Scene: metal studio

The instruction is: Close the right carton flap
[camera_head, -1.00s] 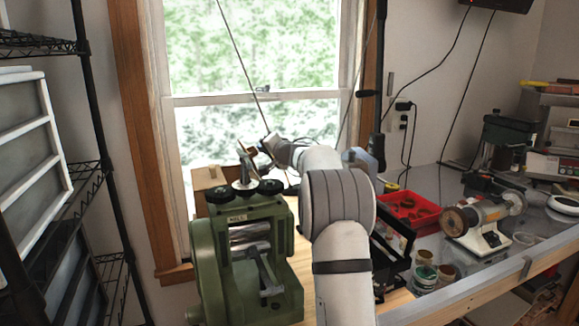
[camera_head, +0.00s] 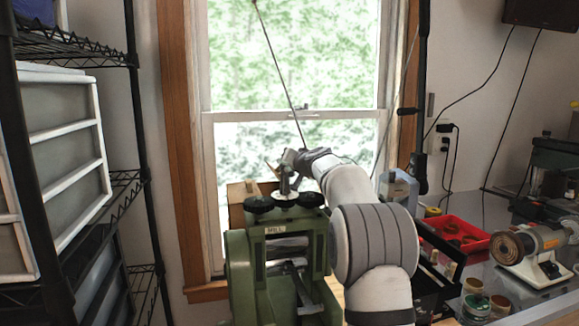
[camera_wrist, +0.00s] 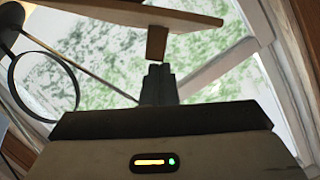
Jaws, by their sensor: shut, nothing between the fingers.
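The brown carton (camera_head: 236,193) stands behind the green mill by the window, and the mill hides much of it. A small tilted brown panel (camera_head: 271,169), probably a carton flap, shows beside my gripper (camera_head: 290,160). In the wrist view, a flat brown panel (camera_wrist: 135,10) with a short brown piece (camera_wrist: 157,42) hanging below it crosses the top; it looks like part of the carton. My gripper (camera_wrist: 158,70) is shut and empty, its tips just below that short piece. I cannot tell whether they touch. Which flap this is cannot be told.
The green mill (camera_head: 275,250) stands close in front of the carton. A wire shelf (camera_head: 120,190) with white-framed drawers (camera_head: 62,150) is at the left. A red tray (camera_head: 455,235) and a bench grinder (camera_head: 535,250) occupy the right bench. A thin rod (camera_head: 280,75) crosses the window.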

